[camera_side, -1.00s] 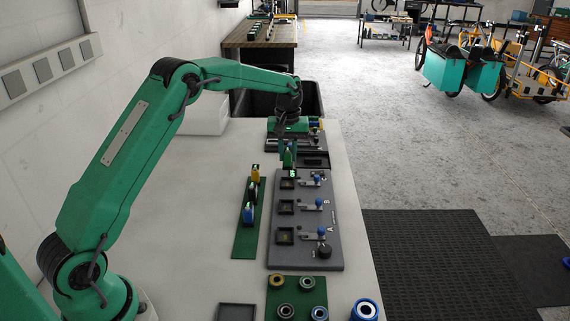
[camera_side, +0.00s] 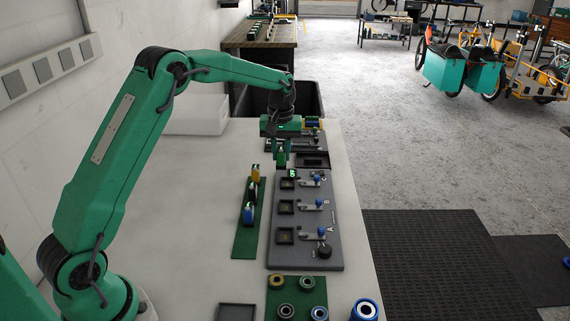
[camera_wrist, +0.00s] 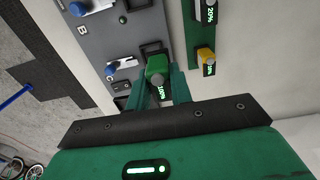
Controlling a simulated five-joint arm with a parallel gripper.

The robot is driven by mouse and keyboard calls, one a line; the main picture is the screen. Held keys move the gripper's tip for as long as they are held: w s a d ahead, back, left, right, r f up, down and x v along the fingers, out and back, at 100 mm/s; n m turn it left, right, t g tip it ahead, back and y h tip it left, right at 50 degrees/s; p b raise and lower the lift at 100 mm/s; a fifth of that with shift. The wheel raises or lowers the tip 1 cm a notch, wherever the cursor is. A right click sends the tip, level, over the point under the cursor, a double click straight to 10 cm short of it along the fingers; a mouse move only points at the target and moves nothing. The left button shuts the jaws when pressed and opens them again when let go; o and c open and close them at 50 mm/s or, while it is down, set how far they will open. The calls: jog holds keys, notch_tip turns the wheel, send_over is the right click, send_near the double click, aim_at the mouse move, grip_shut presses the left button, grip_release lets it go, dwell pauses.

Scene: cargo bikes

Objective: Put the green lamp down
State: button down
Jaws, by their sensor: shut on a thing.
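The green lamp (camera_wrist: 157,68) is held between the two fingers of my gripper (camera_wrist: 160,85) in the wrist view, its lit readout facing the camera. In the side view my gripper (camera_side: 281,155) hangs above the far end of the grey board (camera_side: 306,250), near the gap between the board and the green strip (camera_side: 245,240). The lamp (camera_side: 281,159) shows small between the fingers there. It appears raised, but its exact height is hard to tell. The yellow lamp (camera_side: 255,173) and a blue lamp (camera_side: 248,213) stand on the green strip.
The board carries square pockets (camera_side: 286,207) and blue-knobbed levers (camera_side: 319,203). A green mat with rings (camera_side: 297,300) and a grey square tray (camera_side: 236,312) are at the near end. The white table is clear left of the strip.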

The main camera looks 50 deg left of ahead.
send_near(250, 196)
jog(key=shift+s+d+r, duration=0.8)
jog(key=shift+d+r, duration=0.3)
jog(key=shift+f, duration=5.05)
jog(key=shift+f, duration=0.15)
jog(key=c, duration=1.3)
grip_release()
jog(key=shift+o, duration=0.2)
notch_tip(250, 196, up, 12)
jog(key=shift+r, duration=0.2)
